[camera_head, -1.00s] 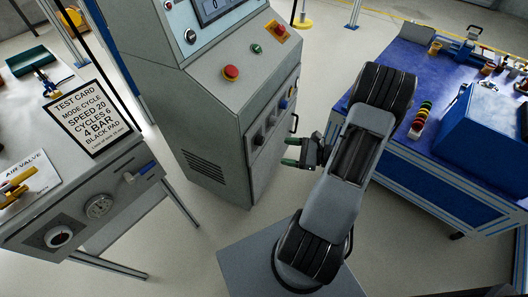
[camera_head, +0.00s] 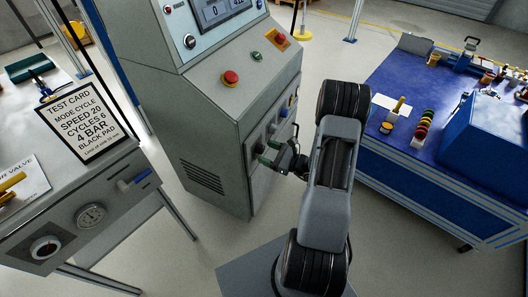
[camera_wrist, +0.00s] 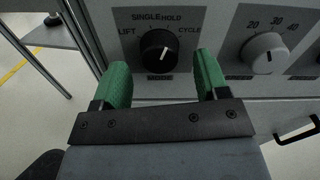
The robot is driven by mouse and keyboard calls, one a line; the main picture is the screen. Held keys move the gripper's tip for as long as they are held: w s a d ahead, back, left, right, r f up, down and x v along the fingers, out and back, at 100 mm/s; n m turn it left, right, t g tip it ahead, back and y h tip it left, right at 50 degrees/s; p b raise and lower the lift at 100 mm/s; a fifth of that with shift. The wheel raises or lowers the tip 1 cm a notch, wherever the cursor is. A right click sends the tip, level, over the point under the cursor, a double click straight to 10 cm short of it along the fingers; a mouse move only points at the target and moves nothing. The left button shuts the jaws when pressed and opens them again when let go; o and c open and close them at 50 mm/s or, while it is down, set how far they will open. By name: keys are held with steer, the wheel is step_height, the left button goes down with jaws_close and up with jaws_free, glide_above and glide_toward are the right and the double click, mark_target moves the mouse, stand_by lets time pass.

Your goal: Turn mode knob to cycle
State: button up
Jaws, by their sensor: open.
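The mode knob (camera_wrist: 159,52) is a black round knob on the grey cabinet's front panel, in the upper middle of the wrist view. Labels LIFT, SINGLE, HOLD and CYCLE run around it from left to right. Its white pointer mark is tilted a little right of straight up, near HOLD and short of CYCLE. My gripper (camera_wrist: 160,84) is open with green fingertips, one on each side of the knob in the picture; I cannot tell whether they touch it. In the head view my gripper (camera_head: 268,153) is at the cabinet's front panel, and the mode knob is hard to make out there.
A grey dial (camera_wrist: 264,53) marked 20, 30, 40 is right of the mode knob. A dark handle (camera_wrist: 298,131) juts out below it. A red button (camera_head: 231,77) tops the cabinet. A test card (camera_head: 81,122) reads MODE CYCLE. A blue workbench (camera_head: 420,160) stands at right.

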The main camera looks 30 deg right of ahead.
steer(key=shift+x, duration=0.9)
steer(key=shift+c, duration=0.2)
steer(key=c, duration=0.9)
steer(key=shift+m, duration=0.3)
steer(key=m+p, duration=0.3)
steer(key=shift+r, duration=0.15)
steer(key=shift+m+p, duration=1.2)
steer(key=shift+m, duration=1)
